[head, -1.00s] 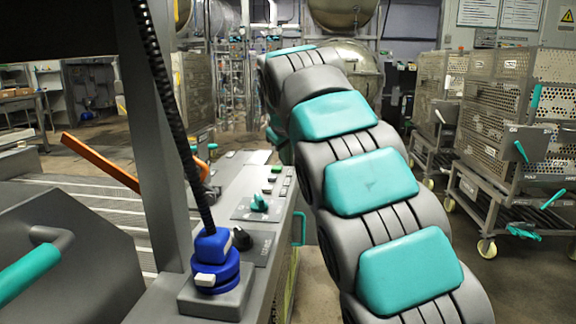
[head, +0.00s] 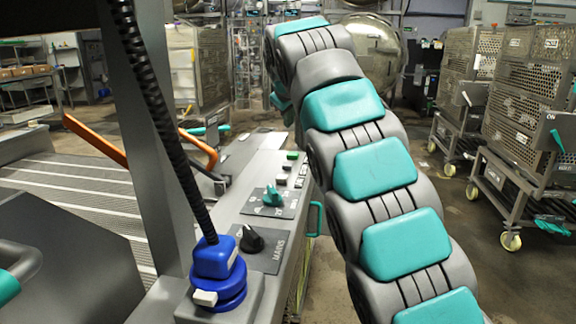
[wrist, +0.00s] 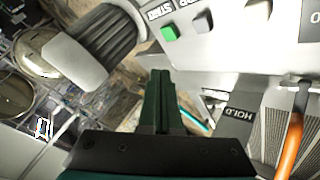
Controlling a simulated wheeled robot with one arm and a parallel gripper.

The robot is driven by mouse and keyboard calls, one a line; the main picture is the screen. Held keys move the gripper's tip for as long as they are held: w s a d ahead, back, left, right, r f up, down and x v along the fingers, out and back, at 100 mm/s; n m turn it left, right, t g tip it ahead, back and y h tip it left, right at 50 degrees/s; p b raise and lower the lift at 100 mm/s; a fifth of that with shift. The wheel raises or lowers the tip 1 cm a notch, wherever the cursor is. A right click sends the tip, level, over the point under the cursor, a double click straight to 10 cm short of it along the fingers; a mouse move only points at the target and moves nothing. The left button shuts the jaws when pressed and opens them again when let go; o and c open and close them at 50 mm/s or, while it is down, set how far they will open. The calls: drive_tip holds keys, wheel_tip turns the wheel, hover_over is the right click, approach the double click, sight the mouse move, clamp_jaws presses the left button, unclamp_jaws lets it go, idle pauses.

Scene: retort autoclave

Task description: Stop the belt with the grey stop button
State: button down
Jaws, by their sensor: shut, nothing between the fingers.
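The grey stop button (wrist: 202,22) sits beside the green start button (wrist: 168,33) on the light panel at the top of the wrist view. Its label is partly cut off. In the head view the green button (head: 292,155) is at the far end of the control panel (head: 240,195), with small grey buttons in front of it; their labels are too small to read. My gripper (wrist: 160,75) is shut and empty. Its fingertips show below the two buttons in the wrist view, and no contact with them is visible. In the head view my arm hides the gripper.
A teal selector knob (head: 273,195), a black mains knob (head: 250,239) and a blue plug with a black cable (head: 216,258) stand on the panel. An orange handle (head: 200,148) is beyond the post. Perforated carts (head: 530,100) stand right, with open floor before them.

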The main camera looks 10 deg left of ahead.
drive_tip(key=b, duration=0.6)
hover_over(289, 166)
wheel_tip(289, 166, down, 6)
drive_tip(key=shift+f, duration=0.25)
drive_tip(key=shift+f+b, duration=0.4)
drive_tip(key=shift+f, duration=0.55)
idle(0.7)
drive_tip(key=shift+f, duration=0.4)
drive_tip(key=shift+f+b, duration=0.55)
idle(0.6)
idle(0.4)
drive_tip(key=shift+r+p, duration=0.85)
drive_tip(key=shift+r, duration=0.15)
